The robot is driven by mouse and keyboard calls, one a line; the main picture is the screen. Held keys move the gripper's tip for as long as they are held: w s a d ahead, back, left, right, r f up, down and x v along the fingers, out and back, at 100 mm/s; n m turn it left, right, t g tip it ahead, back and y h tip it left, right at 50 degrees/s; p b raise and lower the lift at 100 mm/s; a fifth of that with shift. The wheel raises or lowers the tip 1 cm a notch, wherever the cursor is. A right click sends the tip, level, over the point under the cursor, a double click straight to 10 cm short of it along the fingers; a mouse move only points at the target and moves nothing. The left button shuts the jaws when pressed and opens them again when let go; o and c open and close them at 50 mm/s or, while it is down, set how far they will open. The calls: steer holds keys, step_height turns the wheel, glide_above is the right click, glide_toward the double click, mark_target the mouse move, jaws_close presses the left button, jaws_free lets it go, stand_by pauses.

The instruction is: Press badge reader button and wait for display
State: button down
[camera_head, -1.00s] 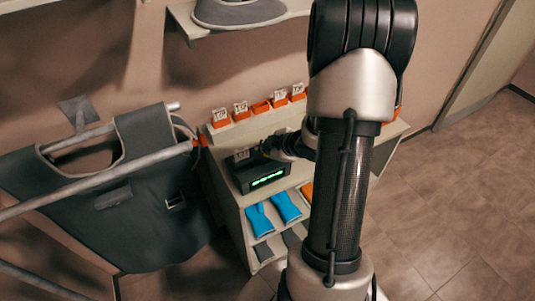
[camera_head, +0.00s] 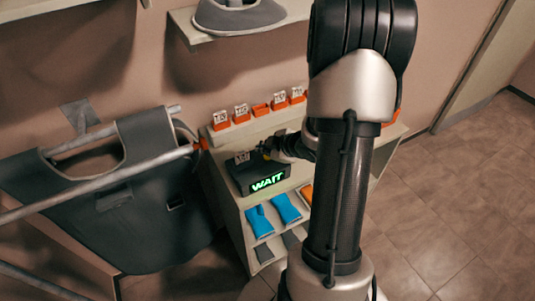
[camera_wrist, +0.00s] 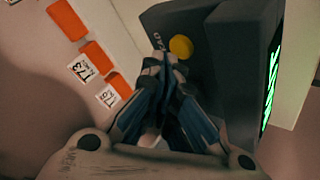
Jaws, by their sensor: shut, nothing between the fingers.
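The badge reader (camera_head: 246,184) is a dark box on top of the pale cabinet, and its display (camera_head: 268,182) reads WAIT in lit green letters. In the head view my gripper (camera_head: 272,150) is over the reader's back edge, partly hidden by my arm.
Orange holders (camera_head: 262,109), several with numbered white tags, line the cabinet's back edge. Blue items (camera_head: 286,207) lie on the shelf below. A dark apron (camera_head: 130,225) hangs on rails at left. A wall shelf (camera_head: 195,35) holds a grey visor-like item. The floor at right is clear.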

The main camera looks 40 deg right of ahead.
step_height(320, 180, up, 6)
steer(key=p, duration=0.5)
steer(key=shift+p, duration=0.3)
stand_by(0.7)
step_height(320, 180, up, 8)
steer(key=m+g+h+b, duration=0.1)
steer(key=m+h, duration=0.1)
steer(key=h, duration=0.1)
glide_above(265, 157)
steer(key=a, duration=0.2)
steer(key=s+a+r+m+g+b, duration=0.1)
steer(key=s+a+r+m+b, duration=0.1)
steer(key=s+a+r+m, duration=0.35)
steer(key=s+a+r+m+g+y+b, duration=0.1)
steer(key=s+a+r+g+y, duration=0.1)
steer(key=s+a, duration=1.2)
steer(key=a+y, duration=0.1)
steer(key=a, duration=0.3)
steer(key=shift+s+a+g+b, duration=0.3)
steer(key=shift+s+b, duration=0.05)
steer(key=shift+s, duration=0.05)
